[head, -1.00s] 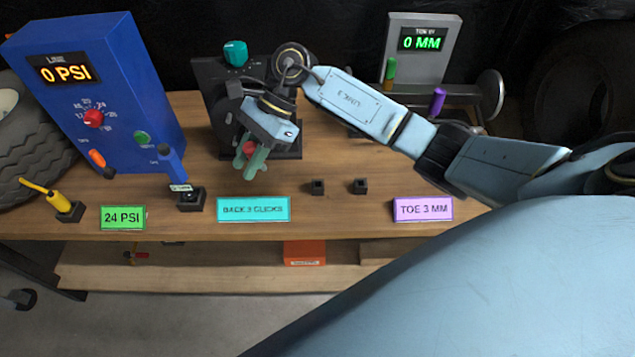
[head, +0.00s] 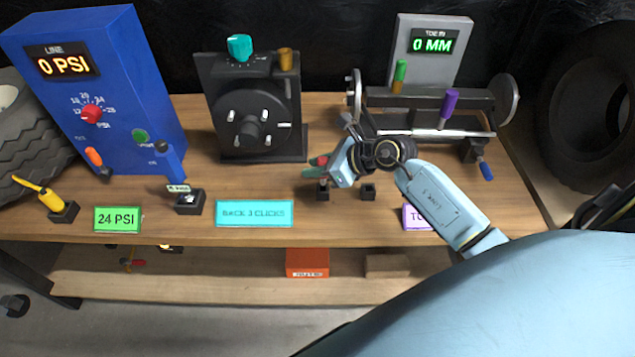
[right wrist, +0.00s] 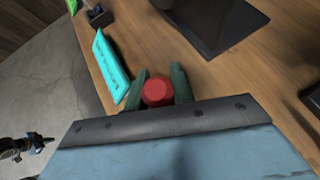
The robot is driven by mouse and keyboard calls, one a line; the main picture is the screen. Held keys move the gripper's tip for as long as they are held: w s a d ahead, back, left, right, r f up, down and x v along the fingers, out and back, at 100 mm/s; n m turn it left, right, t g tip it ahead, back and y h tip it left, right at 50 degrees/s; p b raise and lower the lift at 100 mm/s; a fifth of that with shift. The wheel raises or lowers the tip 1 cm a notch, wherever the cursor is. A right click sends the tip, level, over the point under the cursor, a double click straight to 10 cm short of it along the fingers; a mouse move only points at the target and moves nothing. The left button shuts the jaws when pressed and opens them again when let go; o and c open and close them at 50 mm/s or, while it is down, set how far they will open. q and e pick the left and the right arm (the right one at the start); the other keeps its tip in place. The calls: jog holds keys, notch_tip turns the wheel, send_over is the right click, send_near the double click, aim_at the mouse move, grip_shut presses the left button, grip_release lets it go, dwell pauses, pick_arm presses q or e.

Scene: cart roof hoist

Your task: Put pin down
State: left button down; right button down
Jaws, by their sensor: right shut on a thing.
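The pin shows as a red round head (right wrist: 157,92) between the green fingers of my right gripper (right wrist: 160,88) in the right wrist view. In the head view a bit of the red pin (head: 320,160) shows at the fingertips of my right gripper (head: 318,169), which is shut on it. The gripper is tilted, low over the bench, right by the left one of two small black blocks (head: 322,194). The pin's lower part is hidden, so I cannot tell whether it touches that block.
The other small black block (head: 368,192) stands just right. Behind are the black dial unit (head: 250,105) and the toe gauge (head: 428,55). A cyan label (head: 254,213) lies left, and a purple label (head: 414,217) is partly behind my arm. The blue pressure box (head: 110,95) stands left.

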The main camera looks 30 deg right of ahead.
jog(key=shift+f, duration=0.75)
notch_tip(320, 180, down, 2)
jog(key=shift+f+b, duration=0.25)
jog(key=shift+b, duration=0.3)
jog(key=shift+f, duration=0.2)
jog(key=c, duration=1.2)
grip_release()
pick_arm(q)
jog(key=shift+w+a+f, duration=0.2)
jog(key=shift+w+a, duration=0.05)
jog(key=shift+w, duration=0.3)
jog(key=shift+w+a+f, duration=0.2)
jog(key=shift+w+a, duration=0.05)
jog(key=shift+w, duration=0.3)
pick_arm(e)
jog(key=shift+r, duration=0.1)
